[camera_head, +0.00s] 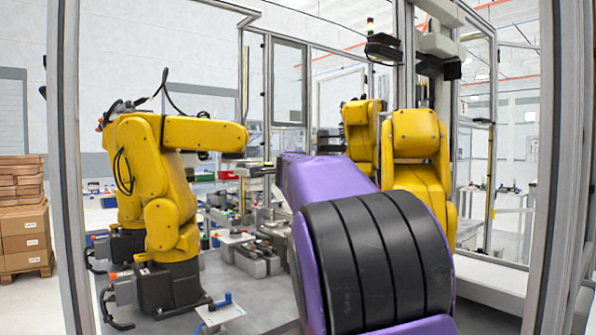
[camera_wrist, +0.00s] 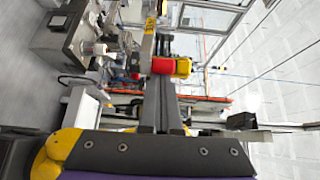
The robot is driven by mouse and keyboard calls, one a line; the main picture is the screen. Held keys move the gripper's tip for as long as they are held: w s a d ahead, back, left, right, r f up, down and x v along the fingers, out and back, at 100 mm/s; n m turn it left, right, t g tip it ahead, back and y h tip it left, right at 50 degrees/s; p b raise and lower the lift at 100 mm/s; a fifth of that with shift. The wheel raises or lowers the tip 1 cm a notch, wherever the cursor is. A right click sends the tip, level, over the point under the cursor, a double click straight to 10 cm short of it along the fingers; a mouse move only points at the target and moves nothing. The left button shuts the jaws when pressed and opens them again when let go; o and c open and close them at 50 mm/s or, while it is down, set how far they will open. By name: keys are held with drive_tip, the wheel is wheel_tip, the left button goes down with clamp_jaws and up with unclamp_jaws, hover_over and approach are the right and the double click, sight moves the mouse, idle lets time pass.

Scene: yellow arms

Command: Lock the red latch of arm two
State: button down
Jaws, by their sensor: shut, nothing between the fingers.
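In the head view, yellow robot arms stand inside a framed cell: one at left (camera_head: 165,185), one at right (camera_head: 415,150) and one behind it (camera_head: 360,128). I cannot tell which is arm two. My gripper is hidden in the head view behind my purple and black arm. In the wrist view my gripper (camera_wrist: 161,84) is shut and empty, its dark fingers together. A red and yellow piece (camera_wrist: 183,67) shows just beyond the fingertips; I cannot tell whether it is the red latch or whether they touch. A yellow rounded part (camera_wrist: 55,148) shows at lower left.
A metal post (camera_head: 68,170) stands at left and another (camera_head: 565,170) at right. Stacked cardboard boxes (camera_head: 25,230) stand at far left. Benches with small parts (camera_head: 255,250) fill the cell's middle. My own arm covers much of the view's centre.

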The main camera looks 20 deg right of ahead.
drive_tip(key=w+a+h+p, duration=0.1)
drive_tip(key=w+a+p, duration=0.2)
drive_tip(key=a+p, duration=0.6)
drive_tip(key=a, duration=0.4)
drive_tip(key=shift+r+m+p, duration=0.35)
drive_tip(key=shift+m+p, duration=0.05)
drive_tip(key=shift+f, duration=0.1)
idle(0.5)
drive_tip(key=shift+a, duration=0.1)
drive_tip(key=s+a+b, duration=0.1)
drive_tip(key=s+a, duration=0.1)
drive_tip(key=s, duration=0.6)
drive_tip(key=s+a+h+b, duration=0.1)
drive_tip(key=s, duration=0.7)
drive_tip(key=shift+s+a+m, duration=0.15)
drive_tip(key=shift+a+m, duration=0.15)
drive_tip(key=shift+a, duration=0.05)
